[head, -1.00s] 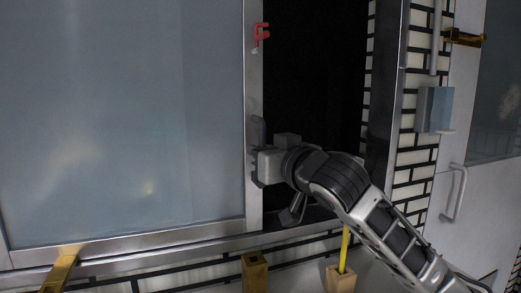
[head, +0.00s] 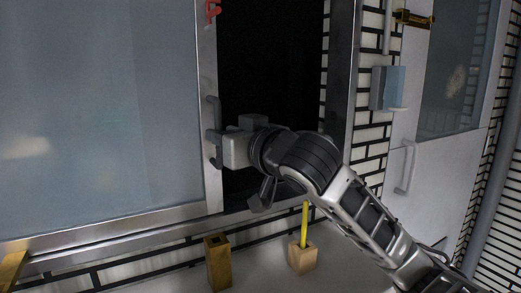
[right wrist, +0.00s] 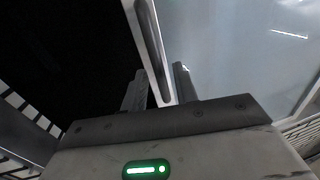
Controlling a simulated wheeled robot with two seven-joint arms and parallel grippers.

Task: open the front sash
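The front sash is a large frosted pane (head: 95,110) in a metal frame, filling the left of the head view. A dark opening (head: 270,70) shows to its right. A dark upright handle (head: 213,130) is on the sash's right stile. My right gripper (head: 224,150) is at this handle, just to its right. In the right wrist view the fingers (right wrist: 160,88) stand apart, one toward the opening and one toward the pane, with the stile's pale edge (right wrist: 150,50) showing between them. Contact with the handle cannot be made out. My left gripper is not in view.
A red hook (head: 212,10) is on the stile's upper part. Below the sash stand a brass-coloured block (head: 218,262) and a wooden holder (head: 302,258) with a yellow stick (head: 305,222). A white door with a handle (head: 405,167) is at the right.

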